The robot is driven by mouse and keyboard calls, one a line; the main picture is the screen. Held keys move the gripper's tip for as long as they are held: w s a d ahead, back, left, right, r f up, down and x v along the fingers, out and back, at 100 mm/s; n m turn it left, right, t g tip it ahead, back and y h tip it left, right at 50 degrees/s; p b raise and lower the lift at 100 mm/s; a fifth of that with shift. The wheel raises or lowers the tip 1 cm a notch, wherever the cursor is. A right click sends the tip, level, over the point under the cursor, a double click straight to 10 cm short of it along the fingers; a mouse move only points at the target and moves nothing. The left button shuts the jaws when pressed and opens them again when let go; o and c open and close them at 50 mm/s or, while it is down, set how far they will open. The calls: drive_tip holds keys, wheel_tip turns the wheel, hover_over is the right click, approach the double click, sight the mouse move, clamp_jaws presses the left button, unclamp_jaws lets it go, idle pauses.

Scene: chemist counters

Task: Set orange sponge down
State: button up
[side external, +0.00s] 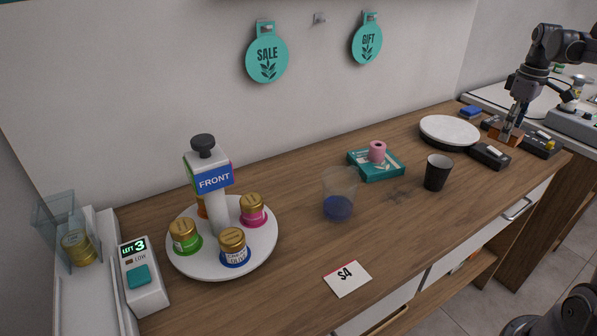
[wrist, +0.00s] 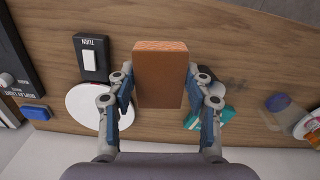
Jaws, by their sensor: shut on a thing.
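The orange sponge (wrist: 160,78) is a brownish-orange block with a brighter orange end, upright between my fingers in the wrist view. My gripper (wrist: 160,88) is shut on it, one finger on each side. In the side external view my gripper (side external: 511,128) points down at the far right end of the counter, with the sponge (side external: 503,137) at its tips, small and partly hidden by the fingers. The sponge is low, among the black boxes; whether it touches the counter (side external: 400,225) I cannot tell.
Black switch boxes (side external: 489,155) (side external: 541,145), a blue block (side external: 470,112) and a white disc (side external: 449,130) surround my gripper. A black cup (side external: 437,172), teal box (side external: 377,165), clear beaker (side external: 339,195) and jar turntable (side external: 190,267) stand farther left. The front middle counter is mostly clear.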

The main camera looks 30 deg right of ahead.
drive_tip(key=s+d+m, duration=0.2)
drive_tip(key=s+d, duration=0.2)
drive_tip(key=s, duration=0.1)
hover_over(464, 178)
drive_tip(key=shift+n, duration=0.3)
wheel_tip(464, 178, down, 12)
drive_tip(key=shift+d+f, duration=0.1)
drive_tip(key=shift+d, duration=0.05)
drive_tip(key=shift+f, duration=1.9)
drive_tip(key=shift+f, duration=0.15)
drive_tip(key=o, duration=0.8)
